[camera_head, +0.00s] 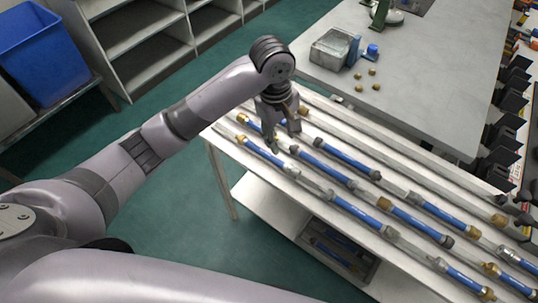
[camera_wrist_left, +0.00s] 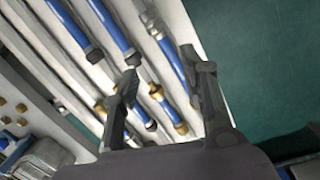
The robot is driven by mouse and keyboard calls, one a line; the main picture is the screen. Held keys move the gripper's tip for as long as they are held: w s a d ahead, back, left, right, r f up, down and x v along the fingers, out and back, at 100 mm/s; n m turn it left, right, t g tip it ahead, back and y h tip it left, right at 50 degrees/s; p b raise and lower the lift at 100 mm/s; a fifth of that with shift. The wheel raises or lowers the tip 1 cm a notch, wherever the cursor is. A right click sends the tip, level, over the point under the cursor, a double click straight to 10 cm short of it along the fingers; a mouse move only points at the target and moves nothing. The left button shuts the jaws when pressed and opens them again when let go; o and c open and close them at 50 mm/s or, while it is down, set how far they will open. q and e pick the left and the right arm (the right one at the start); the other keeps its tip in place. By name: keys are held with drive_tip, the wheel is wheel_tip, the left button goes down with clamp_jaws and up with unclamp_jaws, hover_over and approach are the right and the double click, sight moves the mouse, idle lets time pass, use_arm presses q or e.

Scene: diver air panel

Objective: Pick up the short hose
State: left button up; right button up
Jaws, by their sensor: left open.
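Several blue hoses with brass or dark end fittings lie in rows on a pale rack; one (camera_head: 347,159) has dark ends. I cannot tell for certain which is the short hose. My left gripper (camera_head: 284,136) is open above the rack's left end, pointing down and partly hiding the hoses there. In the left wrist view, the open fingers (camera_wrist_left: 160,64) straddle the rows. A blue hose with a brass end (camera_wrist_left: 180,128) lies between them, and a dark-ended hose (camera_wrist_left: 129,43) lies near the left finger. Nothing is held. My right gripper is out of view.
The rack (camera_head: 232,152) has a lower shelf holding a box of more blue pieces (camera_head: 338,252). A blue bin (camera_head: 42,52) stands at the far left.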

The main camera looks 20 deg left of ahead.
use_arm(q)
wheel_tip(320, 180, up, 5)
drive_tip(key=w+a+n+y, duration=0.1)
drive_tip(key=w+a+n, duration=0.1)
drive_tip(key=a+n, duration=0.1)
drive_tip(key=p, duration=0.1)
hover_over(269, 154)
drive_tip(key=f, duration=1.1)
drive_tip(key=shift+w+d+f, duration=0.2)
drive_tip(key=shift+d+f, duration=0.15)
drive_tip(key=f, duration=0.1)
drive_tip(key=f+p, duration=0.1)
drive_tip(key=f, duration=0.2)
drive_tip(key=shift+s+a+f, duration=0.35)
drive_tip(key=shift+f, duration=0.4)
clamp_jaws()
drive_tip(key=shift+w+r, duration=0.1)
